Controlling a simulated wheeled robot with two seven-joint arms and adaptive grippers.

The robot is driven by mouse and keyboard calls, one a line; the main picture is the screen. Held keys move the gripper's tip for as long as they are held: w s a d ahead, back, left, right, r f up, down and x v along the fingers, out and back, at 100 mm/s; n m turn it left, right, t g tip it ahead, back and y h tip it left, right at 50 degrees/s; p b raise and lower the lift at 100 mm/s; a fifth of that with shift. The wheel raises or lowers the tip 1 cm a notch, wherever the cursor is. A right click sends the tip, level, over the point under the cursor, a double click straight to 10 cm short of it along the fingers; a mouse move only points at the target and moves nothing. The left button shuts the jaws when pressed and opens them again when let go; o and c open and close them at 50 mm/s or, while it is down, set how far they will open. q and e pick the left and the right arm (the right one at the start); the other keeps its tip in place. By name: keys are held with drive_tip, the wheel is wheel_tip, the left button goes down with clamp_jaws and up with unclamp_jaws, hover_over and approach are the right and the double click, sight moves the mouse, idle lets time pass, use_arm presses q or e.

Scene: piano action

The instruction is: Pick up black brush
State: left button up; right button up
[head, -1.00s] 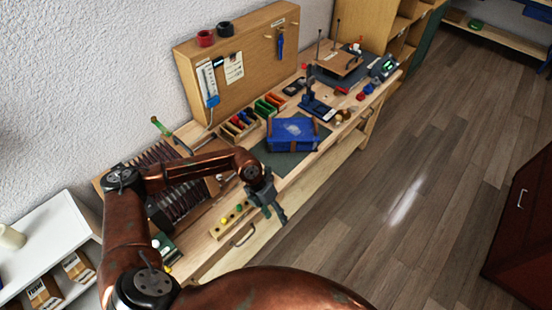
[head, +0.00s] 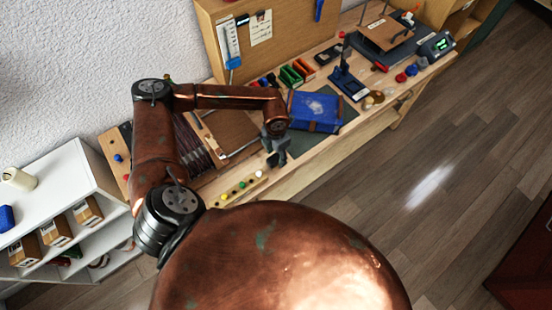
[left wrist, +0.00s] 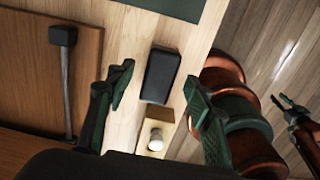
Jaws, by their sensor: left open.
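A black rectangular block, which looks like the black brush (left wrist: 160,75), lies on the pale wood bench top in the left wrist view. Its bristles cannot be made out. My left gripper (left wrist: 158,80) is open and empty, with one finger on each side of the brush in the picture; how high it hangs above it I cannot tell. In the head view my left gripper (head: 277,158) is over the front of the bench and the brush is not clearly seen. My right gripper (left wrist: 284,101) seems to show small at the right edge of the left wrist view.
A wooden rail with knobs (head: 243,189) lies near the brush. A hammer (left wrist: 65,75) rests on a brown board left of it. A blue case (head: 315,110) sits on the green mat (head: 347,115). The bench's front edge is close to the brush's right.

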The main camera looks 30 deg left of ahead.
sight(276, 158)
use_arm(q)
drive_tip(key=shift+a+f, duration=0.1)
drive_tip(key=shift+f, duration=1.4)
use_arm(e)
drive_tip(key=shift+w+d+r, duration=0.1)
drive_tip(key=shift+w+r, duration=0.15)
drive_tip(key=shift+w, duration=0.35)
use_arm(q)
drive_tip(key=shift+c, duration=0.3)
drive_tip(key=c, duration=1.2)
use_arm(e)
drive_tip(key=shift+s+a, duration=0.15)
drive_tip(key=shift+a, duration=0.15)
use_arm(q)
drive_tip(key=shift+r, duration=0.1)
